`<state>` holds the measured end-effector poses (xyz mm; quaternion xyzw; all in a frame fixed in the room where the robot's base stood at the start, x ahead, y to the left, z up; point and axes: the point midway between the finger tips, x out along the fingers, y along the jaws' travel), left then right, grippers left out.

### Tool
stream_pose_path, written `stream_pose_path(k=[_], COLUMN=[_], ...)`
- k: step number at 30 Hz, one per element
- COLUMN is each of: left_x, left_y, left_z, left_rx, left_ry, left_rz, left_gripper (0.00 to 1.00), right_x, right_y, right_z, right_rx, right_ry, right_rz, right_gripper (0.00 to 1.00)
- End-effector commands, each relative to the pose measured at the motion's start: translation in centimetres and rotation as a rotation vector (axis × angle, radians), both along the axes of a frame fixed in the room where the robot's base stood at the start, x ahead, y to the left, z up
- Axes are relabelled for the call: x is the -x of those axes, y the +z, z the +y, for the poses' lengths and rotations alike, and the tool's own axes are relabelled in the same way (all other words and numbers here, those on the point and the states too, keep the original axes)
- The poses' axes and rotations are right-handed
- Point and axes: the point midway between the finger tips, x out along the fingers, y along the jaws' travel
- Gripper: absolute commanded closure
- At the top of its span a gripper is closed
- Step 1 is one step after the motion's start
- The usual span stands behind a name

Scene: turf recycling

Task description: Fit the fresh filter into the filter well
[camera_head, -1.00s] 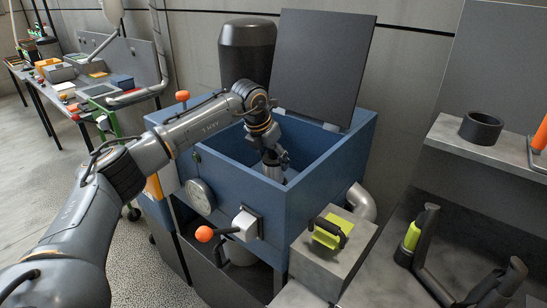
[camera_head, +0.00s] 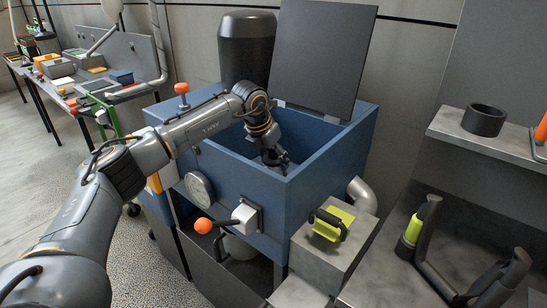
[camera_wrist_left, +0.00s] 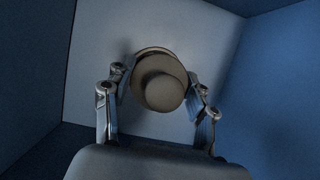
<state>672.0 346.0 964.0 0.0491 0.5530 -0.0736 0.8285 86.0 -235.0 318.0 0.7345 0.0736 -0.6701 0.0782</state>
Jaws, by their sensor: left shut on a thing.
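My left gripper (camera_head: 275,158) reaches down inside the open blue box (camera_head: 232,205), and its fingertips are partly hidden behind the box's front wall in the head view. In the left wrist view my left gripper (camera_wrist_left: 158,95) is shut on a round tan-brown thing with a raised round knob, which looks like the fresh filter (camera_wrist_left: 163,85). A pale flat surface (camera_wrist_left: 95,60) lies behind it, between blue walls. I cannot make out the filter well's opening or whether the filter touches that surface. My right gripper is not in view.
The dark lid (camera_head: 322,50) stands raised at the box's back. An orange-knobbed lever (camera_head: 203,226) sticks out in front. A yellow-green block with a black handle (camera_head: 331,225) sits on a grey stand. A black ring (camera_head: 484,121) rests on the right shelf.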

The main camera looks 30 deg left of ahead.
Motion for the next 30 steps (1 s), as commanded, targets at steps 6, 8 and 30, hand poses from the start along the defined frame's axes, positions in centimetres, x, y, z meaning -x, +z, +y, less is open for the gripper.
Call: stream_pose_path(k=[6, 8, 30], left_x=[0.0, 0.0, 0.1], left_y=[-0.6, -0.7, -0.9], left_z=[0.0, 0.0, 0.0], left_rx=[0.0, 0.0, 0.0], left_ry=[0.0, 0.0, 0.0], left_rz=[-0.001, -0.001, 0.0], left_gripper=[0.81, 0.81, 0.17], right_x=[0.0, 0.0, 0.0], right_y=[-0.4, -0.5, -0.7], right_z=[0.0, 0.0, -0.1], right_rx=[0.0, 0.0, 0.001], right_ry=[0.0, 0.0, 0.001], right_rz=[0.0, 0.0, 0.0], right_gripper=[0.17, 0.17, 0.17])
